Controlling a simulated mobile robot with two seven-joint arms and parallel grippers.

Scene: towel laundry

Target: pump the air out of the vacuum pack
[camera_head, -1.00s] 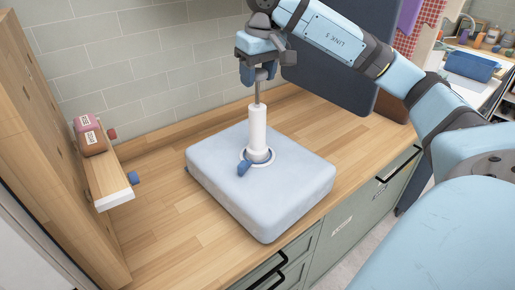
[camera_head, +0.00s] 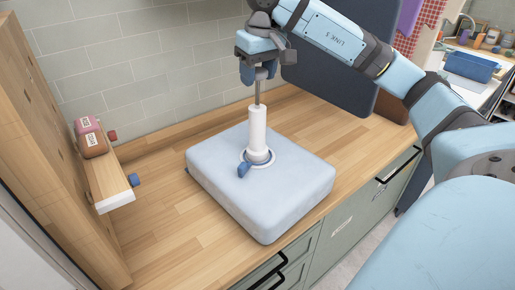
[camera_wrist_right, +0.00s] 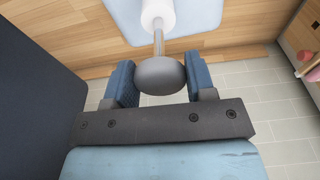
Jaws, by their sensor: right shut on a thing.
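The vacuum pack (camera_head: 285,205) is a pale blue, puffy square block lying on the wooden counter. A white hand pump (camera_head: 257,128) stands upright on its top at a round white valve, with a blue lever (camera_head: 244,169) at its foot. The pump's grey rod is drawn out above the barrel. My right gripper (camera_head: 260,74) is above the pump, shut on the pump handle. In the right wrist view the grey rounded handle (camera_wrist_right: 160,75) sits between the two blue fingers. My left gripper is not in view.
A dark panel (camera_head: 335,70) stands behind my right arm. The tiled wall is close behind. The counter (camera_head: 165,235) is clear left of the pack.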

